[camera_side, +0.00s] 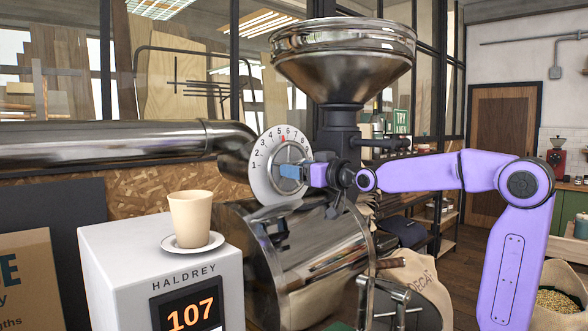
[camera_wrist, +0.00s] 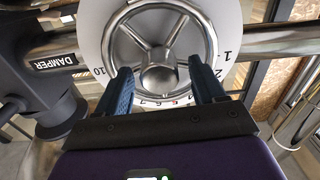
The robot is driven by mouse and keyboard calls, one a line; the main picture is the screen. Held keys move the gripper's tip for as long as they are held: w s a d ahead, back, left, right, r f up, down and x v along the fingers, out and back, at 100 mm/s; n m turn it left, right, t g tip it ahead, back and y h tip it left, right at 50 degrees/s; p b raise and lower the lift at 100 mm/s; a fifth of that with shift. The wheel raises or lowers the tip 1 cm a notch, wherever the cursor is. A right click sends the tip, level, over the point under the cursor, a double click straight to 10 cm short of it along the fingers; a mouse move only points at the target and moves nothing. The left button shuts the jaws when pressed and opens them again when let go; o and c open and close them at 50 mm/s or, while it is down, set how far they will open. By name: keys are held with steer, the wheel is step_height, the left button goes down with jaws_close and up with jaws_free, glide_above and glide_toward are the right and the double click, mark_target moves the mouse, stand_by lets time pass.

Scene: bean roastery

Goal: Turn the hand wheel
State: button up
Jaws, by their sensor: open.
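The hand wheel (camera_wrist: 163,38) is a shiny metal ring with spokes and a round hub. It stands in front of a white numbered dial (camera_side: 259,177) on the roaster. In the side view, a red mark shows near 5 at the top of the dial. My gripper (camera_wrist: 160,66) is open, with its two blue fingers spread on either side of the hub. It also shows in the side view (camera_side: 292,171), in front of the wheel and hiding part of it. I cannot tell whether the fingers touch the rim or spokes.
The steel hopper (camera_side: 342,60) rises above and behind the wheel, and the roaster drum (camera_side: 300,250) lies below. A white scale (camera_side: 130,250) reading 107 stands at front left, bearing a beige cup (camera_side: 190,218) on a saucer. A DAMPER label (camera_wrist: 54,62) shows beside the dial.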

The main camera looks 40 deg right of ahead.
steer(key=shift+w, duration=1.25)
steer(key=shift+r, duration=0.1)
jaws_close()
